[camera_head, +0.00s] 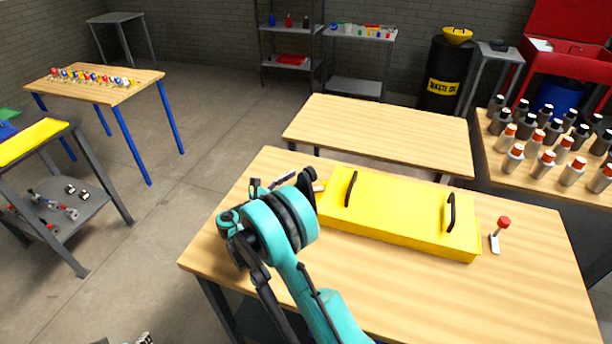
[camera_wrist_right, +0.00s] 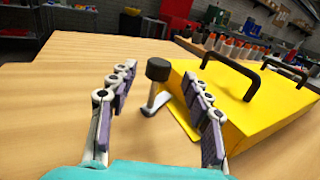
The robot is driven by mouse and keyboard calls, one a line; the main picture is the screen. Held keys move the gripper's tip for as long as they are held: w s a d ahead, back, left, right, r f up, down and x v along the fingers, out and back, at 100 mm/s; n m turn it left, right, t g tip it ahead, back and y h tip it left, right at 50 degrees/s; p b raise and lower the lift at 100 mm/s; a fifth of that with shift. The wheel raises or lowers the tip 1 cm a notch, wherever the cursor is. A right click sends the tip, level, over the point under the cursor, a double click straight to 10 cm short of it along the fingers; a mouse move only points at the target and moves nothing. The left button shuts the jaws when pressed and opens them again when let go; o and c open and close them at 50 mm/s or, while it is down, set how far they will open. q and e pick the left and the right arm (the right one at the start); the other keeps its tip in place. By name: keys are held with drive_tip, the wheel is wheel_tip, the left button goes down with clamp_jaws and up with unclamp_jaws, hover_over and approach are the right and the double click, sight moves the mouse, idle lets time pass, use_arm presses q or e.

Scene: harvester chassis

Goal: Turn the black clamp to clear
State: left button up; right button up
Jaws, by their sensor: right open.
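The black clamp, a black knob (camera_wrist_right: 159,69) on a pale metal lever (camera_wrist_right: 155,105), stands on the table at the near end of the yellow box in the right wrist view. My right gripper (camera_wrist_right: 163,82) is open. Its two fingers are on either side of the clamp in that view, with gaps visible on both sides. In the head view my right arm and wrist mostly hide the clamp. The yellow box (camera_head: 395,213) has two black handles. A red-topped clamp (camera_head: 501,234) stands at its right end. Small parts at the bottom edge may be my left gripper (camera_head: 144,338).
The wooden table (camera_head: 520,300) is clear in front of the box. Another wooden table (camera_head: 380,130) behind it is empty. Several orange- and black-capped bottles (camera_head: 548,160) stand on a table at right. A yellow-topped cart (camera_head: 35,138) stands at left.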

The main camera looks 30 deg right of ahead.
sight(306, 178)
drive_tip(key=shift+b+x, duration=0.55)
drive_tip(key=shift+x, duration=1.8)
clamp_jaws()
drive_tip(key=shift+n+t, duration=0.3)
drive_tip(key=shift+t, duration=0.2)
drive_tip(key=n+t+y, duration=0.2)
drive_tip(key=t, duration=0.2)
drive_tip(key=shift+n+b, duration=0.35)
drive_tip(key=shift+n, duration=0.05)
drive_tip(key=n+t+y, duration=0.3)
drive_tip(key=t+y, duration=0.1)
drive_tip(key=shift+n, duration=0.4)
drive_tip(key=shift+n+t+y, duration=0.7)
drive_tip(key=shift+t+y, duration=0.1)
drive_tip(key=shift+y, duration=0.4)
